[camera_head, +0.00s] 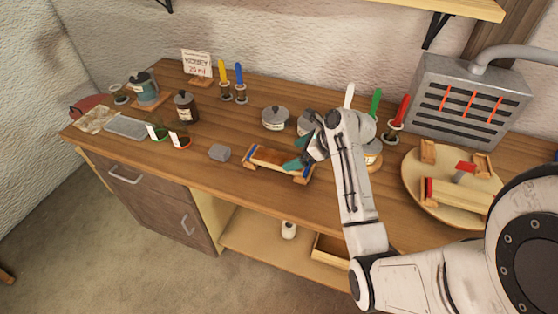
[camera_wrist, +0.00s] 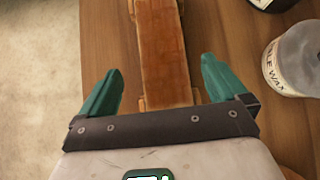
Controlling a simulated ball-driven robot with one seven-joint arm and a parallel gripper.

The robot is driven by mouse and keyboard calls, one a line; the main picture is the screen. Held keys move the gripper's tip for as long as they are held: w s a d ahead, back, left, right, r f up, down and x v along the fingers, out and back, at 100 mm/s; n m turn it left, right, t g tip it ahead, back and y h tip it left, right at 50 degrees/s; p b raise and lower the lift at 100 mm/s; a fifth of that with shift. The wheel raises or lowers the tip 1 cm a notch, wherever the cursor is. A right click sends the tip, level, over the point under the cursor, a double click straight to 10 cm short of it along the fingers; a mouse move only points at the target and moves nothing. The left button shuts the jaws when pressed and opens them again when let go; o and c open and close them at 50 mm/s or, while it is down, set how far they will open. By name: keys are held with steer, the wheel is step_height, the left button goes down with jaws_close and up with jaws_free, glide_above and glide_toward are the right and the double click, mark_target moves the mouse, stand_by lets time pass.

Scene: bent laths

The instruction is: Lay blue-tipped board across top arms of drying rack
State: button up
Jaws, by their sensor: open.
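An orange-brown board (camera_head: 272,156) lies on pale wooden supports near the counter's front edge, with blue at its left end. In the wrist view a board (camera_wrist: 164,55) runs away from me between my fingers, with pale wooden blocks showing at its sides; no blue shows on it there. My gripper (camera_head: 297,158) is at the right end of the board in the head view, which it partly hides. In the wrist view its teal fingers (camera_wrist: 162,88) are open, one on each side of the board; contact is not visible. I cannot make out a drying rack with top arms.
A grey slotted heater (camera_head: 468,100) with red bars stands at the back right. A round board (camera_head: 450,220) carries wooden blocks and a red-ended piece. A grey block (camera_head: 219,152) sits left of the board. A wax tin (camera_wrist: 295,62) stands close to the right finger.

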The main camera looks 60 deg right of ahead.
mark_target(278, 158)
steer(key=shift+p+x, duration=0.3)
steer(key=shift+x, duration=2.45)
steer(key=shift+d, duration=0.1)
steer(key=shift+r, duration=0.1)
steer(key=c, duration=1.2)
steer(key=shift+c, duration=0.2)
steer(key=shift+w+r, duration=0.1)
steer(key=shift+r, duration=0.4)
steer(key=s+a+r, duration=0.2)
steer(key=s+r, duration=0.2)
steer(key=r, duration=0.4)
steer(key=shift+s, duration=0.25)
steer(key=s+a+r, duration=0.1)
steer(key=s, duration=0.1)
steer(key=s+a+r, duration=0.1)
steer(key=s, duration=0.2)
steer(key=s+a+r, duration=0.2)
steer(key=s, duration=0.1)
steer(key=shift+s+b, duration=0.1)
steer(key=shift+b, duration=0.25)
steer(key=shift+c, duration=0.7)
